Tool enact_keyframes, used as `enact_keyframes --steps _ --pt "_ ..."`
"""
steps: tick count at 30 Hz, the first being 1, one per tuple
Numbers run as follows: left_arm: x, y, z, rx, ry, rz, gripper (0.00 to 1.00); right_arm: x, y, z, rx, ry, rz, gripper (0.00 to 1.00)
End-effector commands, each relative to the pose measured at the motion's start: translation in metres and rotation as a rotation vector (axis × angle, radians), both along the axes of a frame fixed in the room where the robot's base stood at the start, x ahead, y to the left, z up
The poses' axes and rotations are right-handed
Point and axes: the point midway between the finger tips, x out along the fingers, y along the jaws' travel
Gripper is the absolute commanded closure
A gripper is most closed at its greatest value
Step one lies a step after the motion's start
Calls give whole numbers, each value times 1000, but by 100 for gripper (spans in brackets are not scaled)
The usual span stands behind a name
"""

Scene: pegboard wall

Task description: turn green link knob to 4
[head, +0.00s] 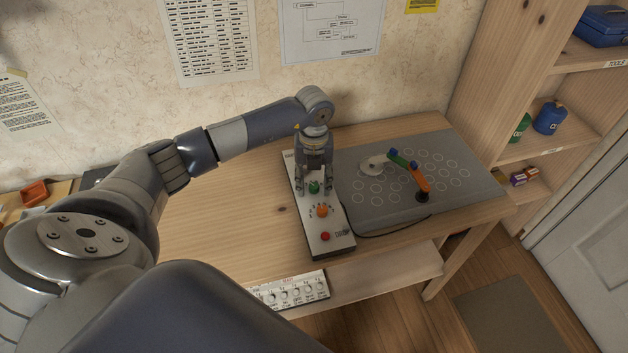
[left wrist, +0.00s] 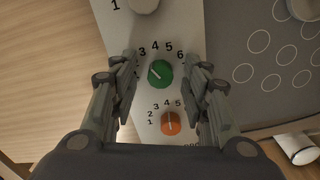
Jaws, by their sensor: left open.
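The green knob (head: 314,187) is on a white control panel (head: 333,236) lying on the workbench. My left gripper (head: 314,189) is above it, pointing down, with its open fingers on either side. In the left wrist view the green knob (left wrist: 160,74) sits between the spread fingers (left wrist: 162,68), with a visible gap on each side. Its white pointer line points up and left, toward the low end of the scale, around 2 or 3. The 3, 4, 5 and 6 are readable; the lower marks are partly hidden by the left finger. My right gripper is not in view.
An orange knob (head: 322,211) and a red button (head: 325,237) are nearer the panel's front. A pale knob (left wrist: 144,3) is at the other end. A jointed green-and-orange linkage (head: 410,168) stands on the grey mat (head: 375,212) to the right. The bench left of the panel is clear.

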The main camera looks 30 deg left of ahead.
Motion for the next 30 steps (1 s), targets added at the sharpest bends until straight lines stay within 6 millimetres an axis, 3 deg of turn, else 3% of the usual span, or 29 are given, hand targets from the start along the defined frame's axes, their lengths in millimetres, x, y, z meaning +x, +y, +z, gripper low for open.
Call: enact_keyframes --steps 4,9,10,20,30 --pt "0 0 0 0 0 0 59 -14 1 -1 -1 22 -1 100" --pt "0 0 0 0 0 -1 98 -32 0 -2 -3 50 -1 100" --pt "0 0 0 0 0 -1 100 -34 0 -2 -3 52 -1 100" --pt "0 0 0 1 -1 -29 100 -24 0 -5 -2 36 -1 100" --pt "1 1 -1 2 -1 -222 100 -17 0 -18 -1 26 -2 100"
